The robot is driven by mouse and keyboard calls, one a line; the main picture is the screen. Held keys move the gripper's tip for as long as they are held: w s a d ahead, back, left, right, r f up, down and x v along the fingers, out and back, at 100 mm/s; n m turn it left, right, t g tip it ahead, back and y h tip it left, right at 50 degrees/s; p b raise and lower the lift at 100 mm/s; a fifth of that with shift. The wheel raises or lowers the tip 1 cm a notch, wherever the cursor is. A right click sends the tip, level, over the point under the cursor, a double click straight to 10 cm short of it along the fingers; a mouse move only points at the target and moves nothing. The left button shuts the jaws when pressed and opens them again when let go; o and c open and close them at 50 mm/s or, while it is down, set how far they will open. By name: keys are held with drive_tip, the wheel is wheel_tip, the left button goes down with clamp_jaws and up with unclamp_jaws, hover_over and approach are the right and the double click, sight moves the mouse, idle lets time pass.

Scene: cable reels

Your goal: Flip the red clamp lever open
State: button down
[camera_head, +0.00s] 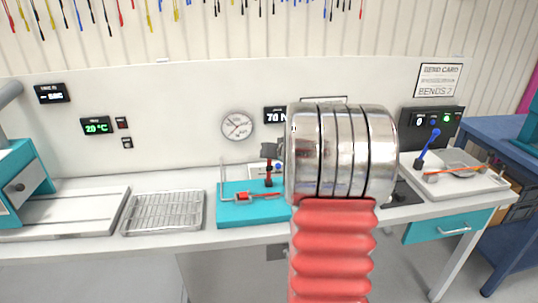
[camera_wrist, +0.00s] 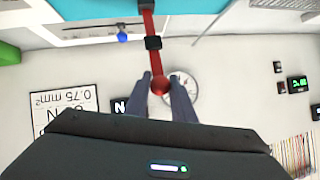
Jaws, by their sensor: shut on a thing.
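The red clamp lever (camera_head: 268,170) stands roughly upright on the teal fixture (camera_head: 230,212), left of my arm in the head view. In the wrist view the lever (camera_wrist: 155,62) runs down from the top edge, through a black collar, to a round red knob. My gripper (camera_wrist: 164,86) is shut on that knob, one dark finger on each side. In the head view my gripper (camera_head: 272,149) shows only as a dark part at the arm's left edge; my arm hides the rest. A red piece (camera_head: 243,196) with an orange strand lies on the fixture.
A wire rack (camera_head: 163,212) and a metal tray (camera_head: 70,212) lie on the bench to the left. A second station with a blue lever (camera_head: 428,147) stands at the right. A round gauge (camera_head: 237,125) is on the wall panel behind.

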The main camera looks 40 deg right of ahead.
drive_tip(key=shift+w+a, duration=0.1)
drive_tip(key=c, duration=1.7)
unclamp_jaws()
drive_tip(key=shift+w+f, duration=0.1)
drive_tip(key=shift+o, duration=0.9)
drive_tip(key=v, duration=1.4)
drive_tip(key=shift+f, duration=0.1)
